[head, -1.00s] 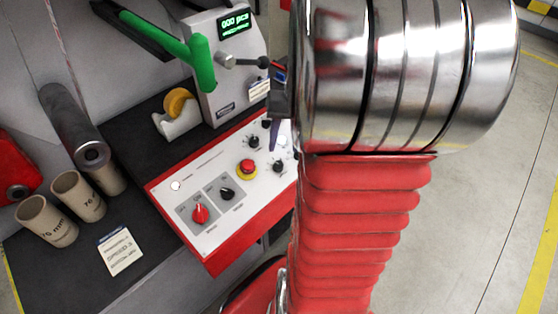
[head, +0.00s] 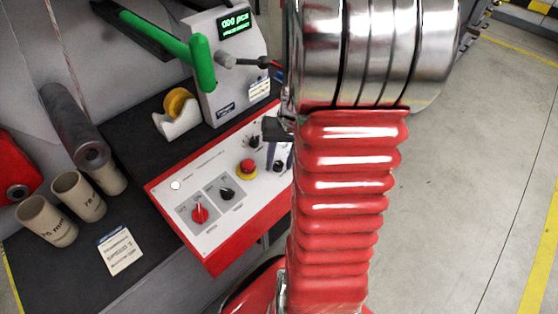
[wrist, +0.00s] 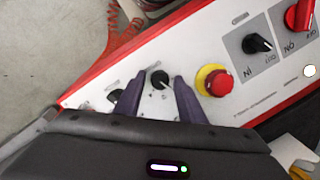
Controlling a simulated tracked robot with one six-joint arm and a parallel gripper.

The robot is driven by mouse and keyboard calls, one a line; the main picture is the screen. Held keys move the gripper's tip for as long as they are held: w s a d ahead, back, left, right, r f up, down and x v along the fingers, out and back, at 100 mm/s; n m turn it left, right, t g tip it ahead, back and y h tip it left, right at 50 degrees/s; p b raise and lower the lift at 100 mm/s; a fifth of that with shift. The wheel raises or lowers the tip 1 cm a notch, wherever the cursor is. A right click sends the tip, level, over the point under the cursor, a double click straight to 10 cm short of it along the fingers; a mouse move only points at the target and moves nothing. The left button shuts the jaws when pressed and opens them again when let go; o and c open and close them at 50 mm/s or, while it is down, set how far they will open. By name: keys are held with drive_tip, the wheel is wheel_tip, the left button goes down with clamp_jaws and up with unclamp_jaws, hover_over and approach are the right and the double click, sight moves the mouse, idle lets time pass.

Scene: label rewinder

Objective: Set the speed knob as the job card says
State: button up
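The job card (head: 119,251), white with a blue header, lies on the dark bench; a SPEED line shows, but its number is too small to read surely. The control panel (head: 215,241) is white with a red edge. My gripper (wrist: 159,86) is open over the panel, its two purple fingers pointing down. Between the fingertips is a black knob (wrist: 160,79), with a gap on each side; it also shows in the head view (head: 279,166). Another black knob (wrist: 115,96) is partly hidden by the left finger. The knob labels are unreadable, so I cannot tell which is speed.
A red emergency stop (wrist: 219,84) on a yellow ring is right beside the right finger. A black selector (head: 227,193) and a red selector (head: 200,214) are farther along. The counter display (head: 235,22) and tape dispenser (head: 180,118) stand behind. Cardboard tubes (head: 48,222) stand left.

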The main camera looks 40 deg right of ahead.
drive_tip(key=c, duration=0.7)
drive_tip(key=shift+a, duration=0.3)
drive_tip(key=shift+c, duration=0.8)
drive_tip(key=shift+d, duration=0.2)
drive_tip(key=shift+d+m, duration=0.1)
drive_tip(key=shift+m, duration=0.2)
drive_tip(key=m, duration=0.3)
drive_tip(key=shift+d+m+t+y, duration=0.1)
drive_tip(key=shift+m+t+y, duration=0.2)
drive_tip(key=shift+s+m+t, duration=0.15)
drive_tip(key=shift+m+t, duration=0.25)
drive_tip(key=shift+m, duration=1.4)
